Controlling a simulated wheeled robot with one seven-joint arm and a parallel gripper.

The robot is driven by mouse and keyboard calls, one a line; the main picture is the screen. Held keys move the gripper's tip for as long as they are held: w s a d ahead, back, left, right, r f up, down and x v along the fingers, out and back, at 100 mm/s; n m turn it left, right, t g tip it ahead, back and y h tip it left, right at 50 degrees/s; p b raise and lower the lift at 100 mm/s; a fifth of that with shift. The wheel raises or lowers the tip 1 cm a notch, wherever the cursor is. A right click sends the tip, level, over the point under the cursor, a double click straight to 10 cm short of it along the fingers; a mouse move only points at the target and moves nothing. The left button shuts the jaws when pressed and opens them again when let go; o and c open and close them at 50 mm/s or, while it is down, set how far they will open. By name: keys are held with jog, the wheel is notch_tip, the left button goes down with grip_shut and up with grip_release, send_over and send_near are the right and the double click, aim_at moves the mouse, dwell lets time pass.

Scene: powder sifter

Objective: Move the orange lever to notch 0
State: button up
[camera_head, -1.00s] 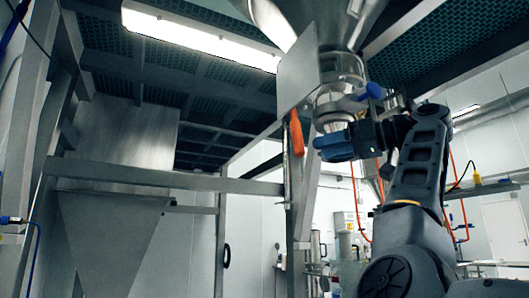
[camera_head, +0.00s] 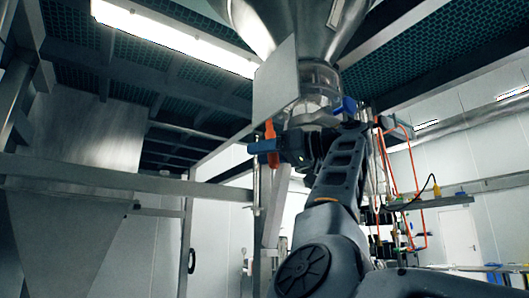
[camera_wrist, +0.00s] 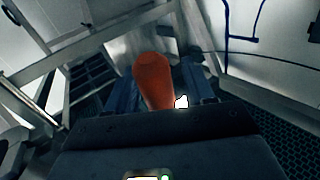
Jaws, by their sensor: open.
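The orange lever (camera_head: 270,130) hangs below the grey sheet-metal plate under the steel hopper in the head view. My gripper (camera_head: 262,147) is at the lever and covers its middle; orange shows above and below the blue fingers. In the wrist view the orange lever (camera_wrist: 153,78) stands between the two dark blue fingers of my gripper (camera_wrist: 158,88). The gripper is open around the lever. Whether either finger touches it cannot be told. No notch marks can be made out.
The steel hopper (camera_head: 310,25) and the metal plate (camera_head: 276,80) are just above my gripper. A horizontal steel beam (camera_head: 100,178) crosses at left. A large steel funnel (camera_head: 60,225) stands at lower left. Orange tubing (camera_head: 385,160) runs at right.

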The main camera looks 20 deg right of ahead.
jog(key=shift+c, duration=0.4)
grip_shut()
